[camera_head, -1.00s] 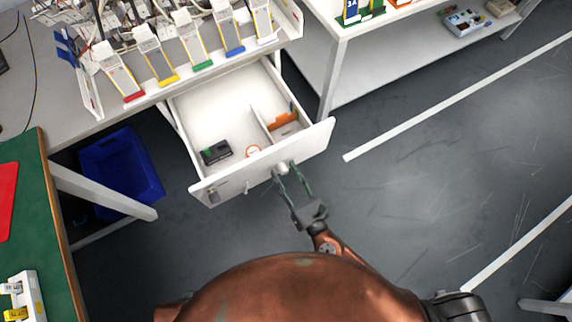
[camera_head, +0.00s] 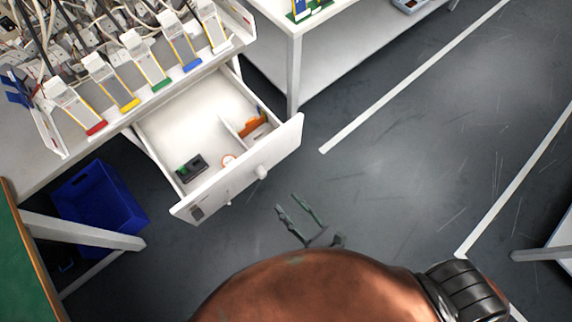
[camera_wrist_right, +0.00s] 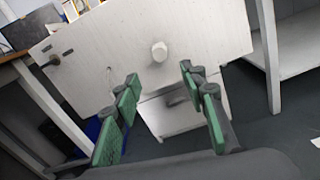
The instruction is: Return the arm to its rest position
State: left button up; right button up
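My right gripper (camera_head: 297,212) is open and empty, over the floor just in front of the open drawer. In the right wrist view its green-padded fingers (camera_wrist_right: 158,92) stand apart, with the drawer front (camera_wrist_right: 110,45) beyond them. The white drawer (camera_head: 238,183) is pulled out from under the bench. Its round white knob (camera_head: 261,172) is apart from my fingers and shows between them in the right wrist view (camera_wrist_right: 159,52). My left gripper is not in view.
The drawer holds a dark device (camera_head: 191,167) and an orange item (camera_head: 252,126). A blue bin (camera_head: 97,201) stands under the bench at left. A white shelf table (camera_head: 294,70) stands behind. The floor to the right is clear.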

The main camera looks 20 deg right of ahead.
dwell(0.5)
jog(key=w+d+f+m+g+h, duration=0.1)
jog(key=w+d+m+g+h, duration=0.15)
jog(key=d+m+h, duration=1.05)
jog(key=s+d+f+m+g+y, duration=0.1)
jog(key=s+d+f+m+g, duration=0.15)
jog(key=d+m, duration=0.3)
jog(key=s+d+f+m+g, duration=0.1)
jog(key=d+f+m+g, duration=0.1)
jog(key=d+f+m, duration=0.3)
jog(key=s+d+f+m+g+y, duration=0.25)
jog(key=s+f+m+g, duration=0.45)
jog(key=s, duration=0.4)
jog(key=s+a+f+m+g+y, duration=0.2)
jog(key=s+a+f+m+y, duration=0.2)
jog(key=s+a+m, duration=0.3)
jog(key=s, duration=0.4)
jog(key=shift+s+a+g, duration=0.2)
jog(key=shift+a+g, duration=0.05)
jog(key=shift+g, duration=0.15)
jog(key=shift+c, duration=0.3)
